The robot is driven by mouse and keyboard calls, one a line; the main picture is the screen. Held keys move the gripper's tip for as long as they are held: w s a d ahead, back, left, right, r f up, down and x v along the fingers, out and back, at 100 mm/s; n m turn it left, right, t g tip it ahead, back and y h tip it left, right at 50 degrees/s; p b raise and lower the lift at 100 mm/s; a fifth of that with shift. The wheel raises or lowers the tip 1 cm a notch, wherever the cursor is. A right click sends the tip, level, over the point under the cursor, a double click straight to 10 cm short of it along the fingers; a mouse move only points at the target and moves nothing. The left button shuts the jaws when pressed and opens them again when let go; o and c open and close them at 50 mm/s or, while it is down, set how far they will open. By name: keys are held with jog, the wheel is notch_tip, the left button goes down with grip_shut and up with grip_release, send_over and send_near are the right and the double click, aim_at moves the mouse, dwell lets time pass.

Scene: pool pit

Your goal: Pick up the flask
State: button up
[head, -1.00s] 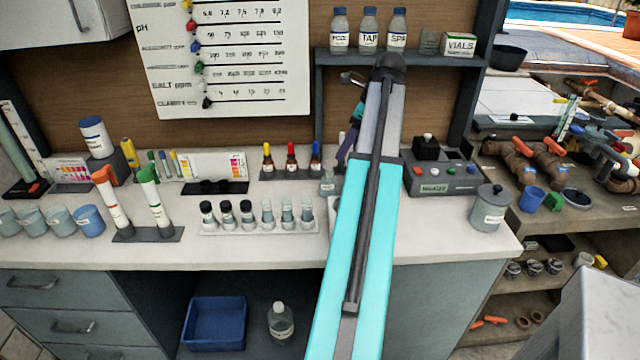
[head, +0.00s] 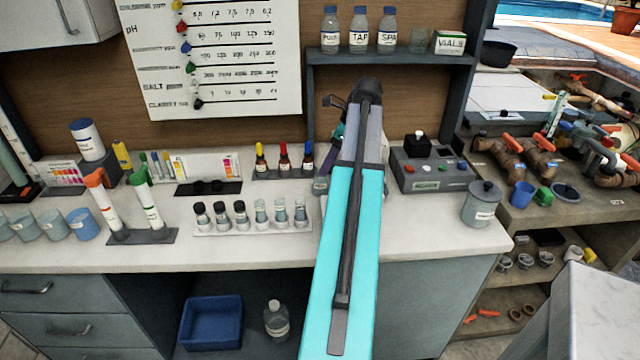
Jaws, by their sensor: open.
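A small clear glass vessel with a pale label, which looks like the flask (head: 320,186), stands on the white counter, right of the vial rack. My arm covers its right side. My gripper (head: 335,158) is mostly hidden behind my own arm; only a dark and purple strip of it shows, pointing down just above and beside the flask. The jaws are open. Whether the fingers are around the flask or only beside it cannot be told from here.
A vial rack (head: 252,229) stands left of the flask, with dropper bottles (head: 283,160) behind it. A grey tester box (head: 432,174) and a lidded jar (head: 482,205) are to the right. A shelf (head: 400,57) with labelled bottles is above. The counter's front strip is clear.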

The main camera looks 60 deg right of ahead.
aim_at(320, 182)
jog(key=shift+x, duration=0.9)
jog(key=shift+w, duration=0.1)
jog(key=shift+w+a+p+x, duration=0.1)
jog(key=shift+p+x, duration=0.35)
jog(key=shift+x, duration=0.45)
jog(key=shift+w+a+p+x, duration=0.15)
jog(key=shift+p+x, duration=0.25)
jog(key=shift+x, duration=0.5)
jog(key=shift+w+f, duration=0.2)
jog(key=shift+f, duration=0.4)
jog(key=c, duration=1.2)
